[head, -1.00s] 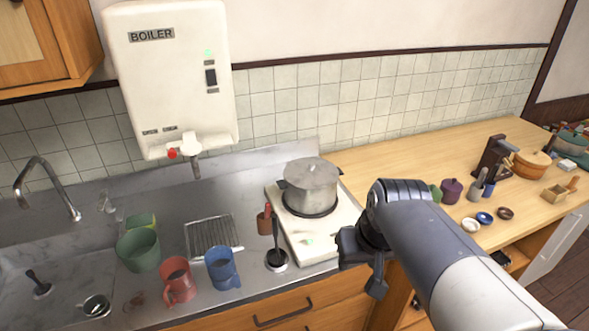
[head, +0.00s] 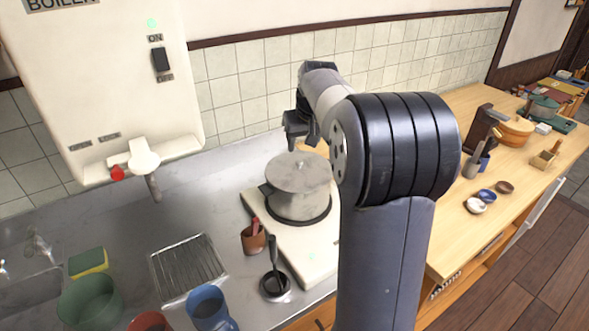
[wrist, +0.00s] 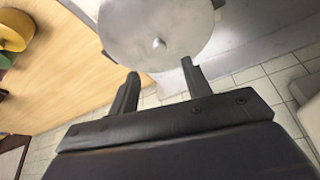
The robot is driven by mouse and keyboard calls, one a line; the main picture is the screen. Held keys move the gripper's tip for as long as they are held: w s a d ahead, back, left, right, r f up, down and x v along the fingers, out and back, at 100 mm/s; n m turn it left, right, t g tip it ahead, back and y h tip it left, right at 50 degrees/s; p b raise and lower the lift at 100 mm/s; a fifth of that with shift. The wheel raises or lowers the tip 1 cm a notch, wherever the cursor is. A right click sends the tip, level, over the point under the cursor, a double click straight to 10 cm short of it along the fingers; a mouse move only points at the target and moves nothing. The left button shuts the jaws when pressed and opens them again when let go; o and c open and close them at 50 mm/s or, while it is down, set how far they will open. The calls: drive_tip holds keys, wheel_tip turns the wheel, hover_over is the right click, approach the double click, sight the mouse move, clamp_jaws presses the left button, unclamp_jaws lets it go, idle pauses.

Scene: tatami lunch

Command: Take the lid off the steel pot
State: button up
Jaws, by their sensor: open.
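The steel pot (head: 298,203) stands on a burner of the white stove, with its round grey lid (head: 299,172) on top. In the head view my gripper (head: 297,142) is behind and above the lid, near the tiled wall. Whether a fingertip touches the lid I cannot tell.
The white stove (head: 311,255) sits on the steel counter. A brown cup (head: 254,239), a black utensil in a holder (head: 275,284), a drying rack (head: 188,264) and a blue mug (head: 209,308) stand left of it. The boiler (head: 100,90) hangs on the wall at left.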

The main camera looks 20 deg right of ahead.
sight(299, 161)
drive_tip(key=p+x, duration=0.1)
drive_tip(key=x, duration=0.7)
drive_tip(key=shift+p, duration=0.3)
drive_tip(key=shift+s, duration=0.1)
clamp_jaws()
